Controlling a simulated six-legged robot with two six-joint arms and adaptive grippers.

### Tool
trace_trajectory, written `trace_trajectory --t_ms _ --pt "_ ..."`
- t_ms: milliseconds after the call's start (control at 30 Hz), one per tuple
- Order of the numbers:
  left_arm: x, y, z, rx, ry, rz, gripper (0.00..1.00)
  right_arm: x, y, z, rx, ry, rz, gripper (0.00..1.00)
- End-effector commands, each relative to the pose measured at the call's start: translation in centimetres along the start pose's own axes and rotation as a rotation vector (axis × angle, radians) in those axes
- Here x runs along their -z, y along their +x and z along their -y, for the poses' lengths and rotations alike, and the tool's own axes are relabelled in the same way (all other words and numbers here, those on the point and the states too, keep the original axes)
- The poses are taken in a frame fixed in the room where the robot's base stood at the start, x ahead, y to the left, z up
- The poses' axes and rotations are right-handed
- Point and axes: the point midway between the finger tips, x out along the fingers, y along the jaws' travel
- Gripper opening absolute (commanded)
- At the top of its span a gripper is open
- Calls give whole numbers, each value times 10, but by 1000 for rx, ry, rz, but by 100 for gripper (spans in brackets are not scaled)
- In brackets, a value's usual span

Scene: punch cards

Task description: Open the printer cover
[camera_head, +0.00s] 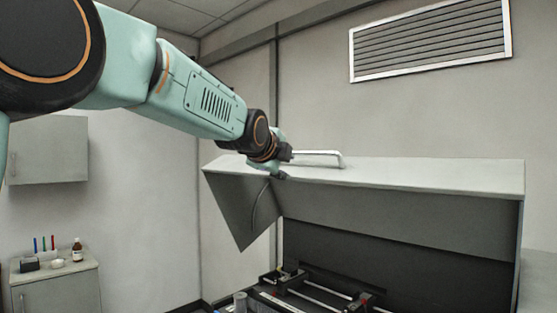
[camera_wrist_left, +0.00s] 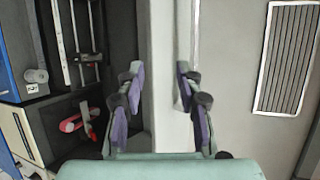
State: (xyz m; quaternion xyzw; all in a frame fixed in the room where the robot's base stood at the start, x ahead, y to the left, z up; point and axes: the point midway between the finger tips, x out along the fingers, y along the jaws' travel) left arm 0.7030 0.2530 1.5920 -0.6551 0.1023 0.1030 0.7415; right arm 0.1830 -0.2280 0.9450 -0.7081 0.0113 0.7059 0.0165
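The printer cover (camera_head: 420,176) is a light grey lid. It stands raised, with the dark inside of the printer (camera_head: 390,265) showing below it. A pale bar handle (camera_head: 318,153) sits on the cover's top face. My left gripper (camera_head: 283,162) is at the handle's left end, over the cover's front-left part. In the left wrist view the fingers of my left gripper (camera_wrist_left: 160,85) are apart, with the pale cover edge (camera_wrist_left: 166,40) seen between them. The handle runs by the right finger there and is partly hidden. My right gripper is not in view.
Inside the printer are rails and a carriage (camera_head: 320,290); the left wrist view also shows a red part (camera_wrist_left: 75,123). A side cabinet (camera_head: 55,288) with a bottle and pens stands at the left. A vent (camera_head: 430,42) is on the wall behind.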

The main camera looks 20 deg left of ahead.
Motion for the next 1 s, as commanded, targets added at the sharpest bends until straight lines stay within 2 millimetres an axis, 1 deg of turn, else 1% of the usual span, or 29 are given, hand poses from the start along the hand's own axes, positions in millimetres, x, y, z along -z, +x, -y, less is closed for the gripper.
trace_trajectory --t_ms 33,100,200,300,433,667,767,900,1000 --pt "0 -9 1 1 0 0 36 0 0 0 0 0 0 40" --pt "0 -19 1 2 1 0 36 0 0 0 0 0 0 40" --pt "0 -30 1 3 0 0 36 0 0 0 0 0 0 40" --pt "0 -37 1 3 1 0 36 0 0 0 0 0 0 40" --pt "0 -41 1 3 -1 0 36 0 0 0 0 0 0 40" --pt "0 -41 1 3 0 0 35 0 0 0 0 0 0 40" --pt "0 -40 -1 2 0 0 26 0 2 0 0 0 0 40" --pt "4 -36 -9 -1 9 0 14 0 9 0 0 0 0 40" --pt "6 -33 -8 10 -4 2 6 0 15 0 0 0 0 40"
